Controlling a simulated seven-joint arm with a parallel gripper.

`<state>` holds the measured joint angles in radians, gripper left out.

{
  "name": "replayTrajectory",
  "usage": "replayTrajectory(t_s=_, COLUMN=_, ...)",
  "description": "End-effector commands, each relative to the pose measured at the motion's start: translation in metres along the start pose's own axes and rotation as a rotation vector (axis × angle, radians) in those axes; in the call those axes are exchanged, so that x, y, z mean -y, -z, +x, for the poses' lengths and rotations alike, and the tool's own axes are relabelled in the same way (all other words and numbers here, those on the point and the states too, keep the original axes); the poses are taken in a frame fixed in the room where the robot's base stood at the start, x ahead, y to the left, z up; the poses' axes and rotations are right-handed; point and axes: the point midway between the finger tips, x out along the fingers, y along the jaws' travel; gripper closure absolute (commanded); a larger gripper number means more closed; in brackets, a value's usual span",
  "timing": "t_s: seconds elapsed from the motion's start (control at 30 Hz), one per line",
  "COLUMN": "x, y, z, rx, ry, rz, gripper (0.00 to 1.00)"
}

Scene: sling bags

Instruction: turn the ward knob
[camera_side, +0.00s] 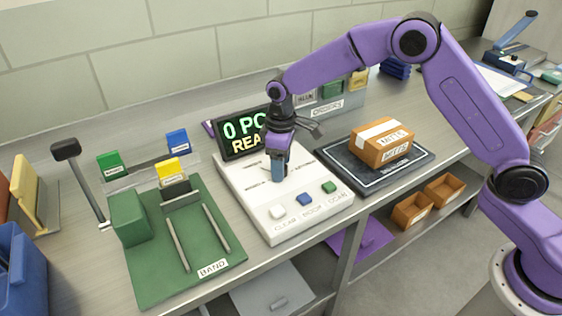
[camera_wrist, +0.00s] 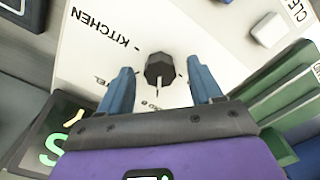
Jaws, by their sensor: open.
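The ward knob (camera_wrist: 160,70) is a small dark faceted dial with a pale pointer line, on a white control panel (camera_side: 268,226). In the wrist view it lies between and just beyond the fingertips of my gripper (camera_wrist: 163,80), which is open with a blue finger on each side. No contact with the knob shows. In the side view my gripper (camera_side: 275,172) points down over the panel and hides the knob. Around the knob the panel has printed labels, and KITCHEN (camera_wrist: 105,27) reads upside down in the wrist view; other labels are partly covered.
The panel has white (camera_side: 277,211), blue (camera_side: 304,199) and green (camera_side: 328,187) buttons at its front. A lit display (camera_side: 243,133) stands behind it. A green banding fixture (camera_side: 190,260) lies left, and a cardboard box (camera_side: 381,145) sits on a dark scale (camera_side: 340,165) at right.

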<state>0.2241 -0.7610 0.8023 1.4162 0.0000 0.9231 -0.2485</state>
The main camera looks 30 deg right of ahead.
Motion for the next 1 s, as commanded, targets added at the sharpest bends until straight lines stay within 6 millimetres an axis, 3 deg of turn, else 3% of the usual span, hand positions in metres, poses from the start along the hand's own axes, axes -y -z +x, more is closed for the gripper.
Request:
replayTrajectory(t_s=0.07, x=0.0, y=0.0, z=-0.0001, rx=0.0, ry=0.0, rz=0.0, gripper=0.39)
replayTrajectory(t_s=0.23, x=0.0001, y=0.0, z=-0.0003, rx=0.0, ry=0.0, rz=0.0, gripper=0.92)
replayTrajectory(t_s=0.63, x=0.0008, y=0.0004, z=-0.0008, rx=0.0, ry=0.0, rz=0.057, gripper=0.91)
replayTrajectory(t_s=1.0, x=0.0009, y=0.0007, z=-0.0011, rx=0.0, ry=0.0, rz=0.336, gripper=0.91)
